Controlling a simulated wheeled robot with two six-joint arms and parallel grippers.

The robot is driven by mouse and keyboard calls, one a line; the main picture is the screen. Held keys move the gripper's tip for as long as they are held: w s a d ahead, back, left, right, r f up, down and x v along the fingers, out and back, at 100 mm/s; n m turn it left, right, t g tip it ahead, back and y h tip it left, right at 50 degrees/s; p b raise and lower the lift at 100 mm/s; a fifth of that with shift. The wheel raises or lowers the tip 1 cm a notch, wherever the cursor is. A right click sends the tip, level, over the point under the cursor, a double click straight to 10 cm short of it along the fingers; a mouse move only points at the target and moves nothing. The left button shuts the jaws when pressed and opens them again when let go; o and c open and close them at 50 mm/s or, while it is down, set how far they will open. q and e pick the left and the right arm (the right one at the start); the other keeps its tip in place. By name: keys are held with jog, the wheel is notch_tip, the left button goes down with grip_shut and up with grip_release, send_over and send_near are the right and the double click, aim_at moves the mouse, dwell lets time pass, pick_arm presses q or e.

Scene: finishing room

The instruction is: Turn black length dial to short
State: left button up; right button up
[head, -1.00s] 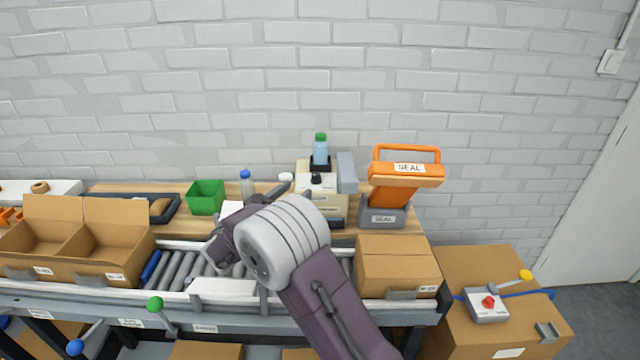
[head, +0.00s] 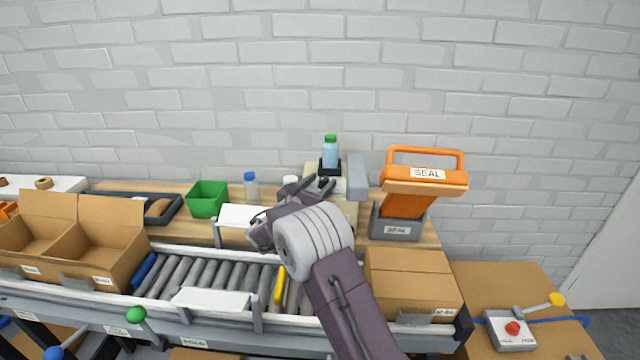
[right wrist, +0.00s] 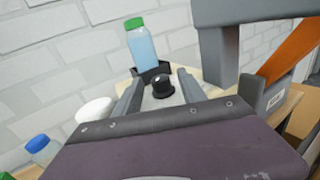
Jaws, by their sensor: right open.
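The black length dial (right wrist: 162,87) sits on the pale top of the beige machine (head: 345,213), in front of a black holder (right wrist: 152,72). In the head view my right gripper hides the dial. My right gripper (head: 318,184) is open and points at the machine. In the right wrist view its two fingers stand left and right of the dial, with gaps between; I cannot tell whether they reach its depth. The dial's pointer setting is not readable. My left gripper is not in view.
A blue bottle with green cap (head: 330,154) stands in the holder behind the dial. A grey upright block (head: 356,176) rises close on the right, beside the orange sealer (head: 408,200). A blue-capped bottle (head: 251,188) and green bin (head: 207,199) stand left. A roller conveyor (head: 200,275) runs in front.

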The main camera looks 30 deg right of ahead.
jog(key=shift+w+d, duration=0.1)
jog(key=shift+d, duration=0.05)
grip_shut()
jog(key=shift+f+b, duration=0.15)
jog(key=shift+b, duration=0.2)
jog(key=n+t+y+b, duration=0.1)
jog(key=t+y+b, duration=0.1)
jog(key=b, duration=0.2)
jog(key=n+t+y+b, duration=0.2)
jog(key=b, duration=0.3)
jog(key=s+n+t+y+b, duration=0.1)
jog(key=n+y+b, duration=0.1)
jog(key=b, duration=0.2)
jog(key=shift+d+f+t, duration=0.25)
jog(key=shift+d+t, duration=0.15)
jog(key=shift+r+n+y+b, duration=0.25)
jog(key=shift+n+y+b, duration=0.2)
jog(key=shift+b, duration=0.25)
jog(key=shift+r, duration=0.1)
grip_release()
